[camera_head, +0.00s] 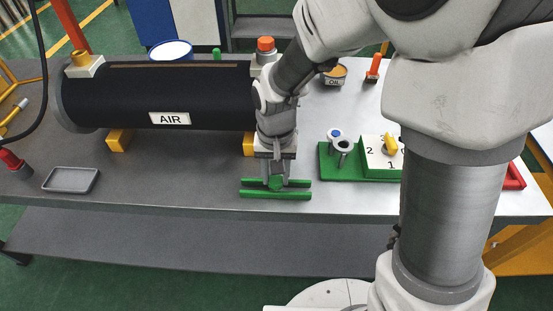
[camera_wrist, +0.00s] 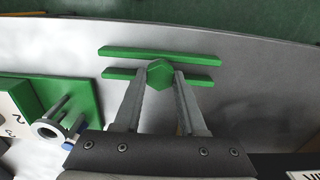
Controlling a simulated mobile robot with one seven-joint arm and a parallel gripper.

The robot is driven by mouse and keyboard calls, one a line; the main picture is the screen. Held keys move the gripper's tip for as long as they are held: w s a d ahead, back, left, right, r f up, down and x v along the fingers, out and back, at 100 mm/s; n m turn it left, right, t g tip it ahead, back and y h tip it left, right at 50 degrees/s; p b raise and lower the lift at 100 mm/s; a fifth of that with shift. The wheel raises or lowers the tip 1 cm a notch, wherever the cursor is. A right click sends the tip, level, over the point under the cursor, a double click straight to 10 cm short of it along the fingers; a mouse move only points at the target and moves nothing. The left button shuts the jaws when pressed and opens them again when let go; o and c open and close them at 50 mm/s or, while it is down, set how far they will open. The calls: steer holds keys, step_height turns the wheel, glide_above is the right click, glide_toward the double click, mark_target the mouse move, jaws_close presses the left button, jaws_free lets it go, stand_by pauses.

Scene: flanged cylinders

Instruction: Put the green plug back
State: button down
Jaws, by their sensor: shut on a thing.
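The green plug (camera_head: 275,183) has a hexagonal head and sits between two parallel green rails (camera_head: 275,195) near the table's front edge. My gripper (camera_head: 274,180) points down with its fingers shut on the plug; the wrist view shows the head (camera_wrist: 159,73) between both fingertips (camera_wrist: 160,77). I cannot tell whether the plug still touches its rest. The black cylinder labelled AIR (camera_head: 200,85) lies behind on yellow supports. My arm hides part of the cylinder's right end.
A green block with a numbered white plate and yellow pointer (camera_head: 390,146) stands right, beside a grey ring-topped post (camera_head: 343,146). A grey tray (camera_head: 71,180) lies left. A tin (camera_head: 335,75) and an orange-handled tool (camera_head: 374,67) stand behind. The table between tray and rails is clear.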

mark_target(276, 179)
steer(key=shift+r, duration=0.1)
steer(key=shift+f, duration=0.3)
steer(key=shift+c, duration=2.4)
jaws_free()
steer(key=shift+r, duration=0.1)
step_height(276, 179, up, 12)
steer(key=p, duration=0.2)
steer(key=s+d+r+t, duration=0.2)
steer(key=s+d+r, duration=0.3)
steer(key=d, duration=0.3)
steer(key=s+d+r+t, duration=0.3)
steer(key=s+d+r, duration=0.2)
steer(key=d, duration=0.3)
steer(key=shift+s+t, duration=0.3)
steer(key=shift+s, duration=0.2)
